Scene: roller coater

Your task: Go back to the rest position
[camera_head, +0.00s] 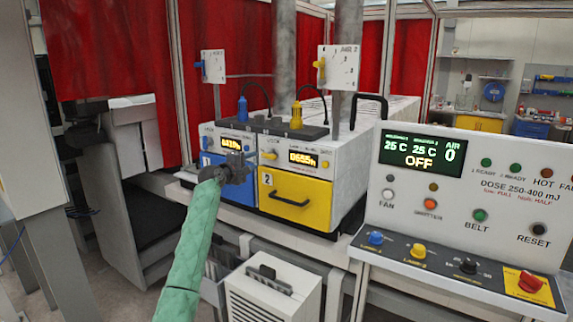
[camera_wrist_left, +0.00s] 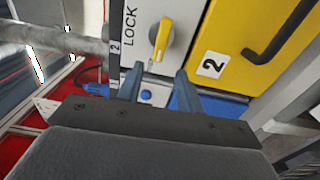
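My left arm, in a green sleeve, reaches up from the bottom in the head view. Its dark gripper (camera_head: 238,170) is in front of the two lamp units, by the blue drawer (camera_head: 216,178) marked 1 and left of the yellow drawer (camera_head: 297,199) marked 2. In the left wrist view the two fingers of this gripper (camera_wrist_left: 158,82) are apart with nothing held between them. A yellow knob (camera_wrist_left: 162,38) beside the word LOCK is just beyond the fingertips, apart from them. The yellow drawer (camera_wrist_left: 235,45) is to its right. My right gripper is not in view.
A control panel (camera_head: 465,180) with lit display and buttons stands at the right. A white box (camera_head: 270,290) with a black handle is below the units. Red curtains (camera_head: 105,50) hang behind. A grey pipe (camera_wrist_left: 60,38) runs left in the wrist view.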

